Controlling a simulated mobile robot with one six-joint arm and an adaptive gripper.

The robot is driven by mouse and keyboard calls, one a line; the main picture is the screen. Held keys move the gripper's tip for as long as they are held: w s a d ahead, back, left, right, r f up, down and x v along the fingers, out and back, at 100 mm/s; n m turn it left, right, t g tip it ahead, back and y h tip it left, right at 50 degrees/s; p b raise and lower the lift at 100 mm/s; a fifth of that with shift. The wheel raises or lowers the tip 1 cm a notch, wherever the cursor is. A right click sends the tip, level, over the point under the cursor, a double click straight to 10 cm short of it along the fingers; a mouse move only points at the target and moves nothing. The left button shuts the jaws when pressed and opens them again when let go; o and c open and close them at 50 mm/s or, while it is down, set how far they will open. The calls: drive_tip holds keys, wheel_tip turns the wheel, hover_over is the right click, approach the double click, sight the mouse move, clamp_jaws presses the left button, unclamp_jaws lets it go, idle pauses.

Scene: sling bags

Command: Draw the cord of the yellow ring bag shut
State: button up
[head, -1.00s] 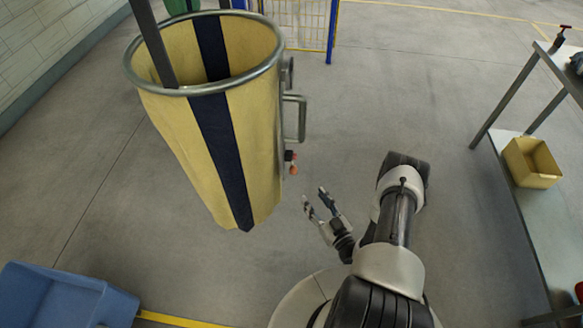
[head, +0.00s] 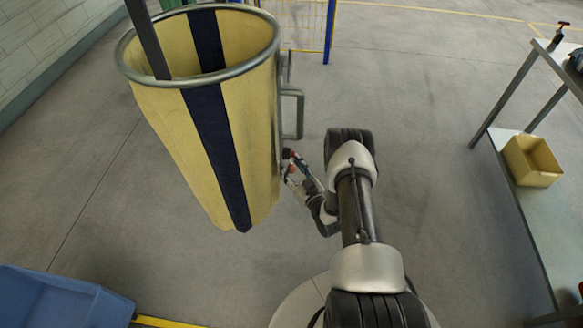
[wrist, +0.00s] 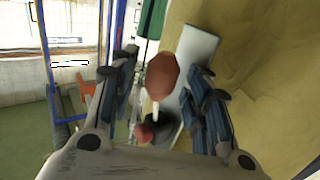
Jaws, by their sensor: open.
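The yellow ring bag (head: 165,120) hangs open-mouthed at the left in the head view, with a dark vertical stripe and a grey metal ring (head: 262,61) round its mouth. My gripper (head: 301,176) is at the bag's right side, low down, open, beside a small red-orange knob, which it partly hides. In the wrist view the larger red knob (wrist: 162,76) lies between my open fingers, not visibly gripped. A short pale cord (wrist: 155,107) runs from it to a smaller red bead (wrist: 144,132). The yellow bag cloth (wrist: 270,75) fills the right of that view.
A metal handle (head: 293,115) sticks out from the bag's right side above my gripper. A blue bin (head: 60,300) stands at lower left. A metal bench (head: 535,215) at right carries a yellow bin (head: 532,160). The floor between bag and bench is otherwise clear.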

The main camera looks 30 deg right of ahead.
clamp_jaws()
idle(0.5)
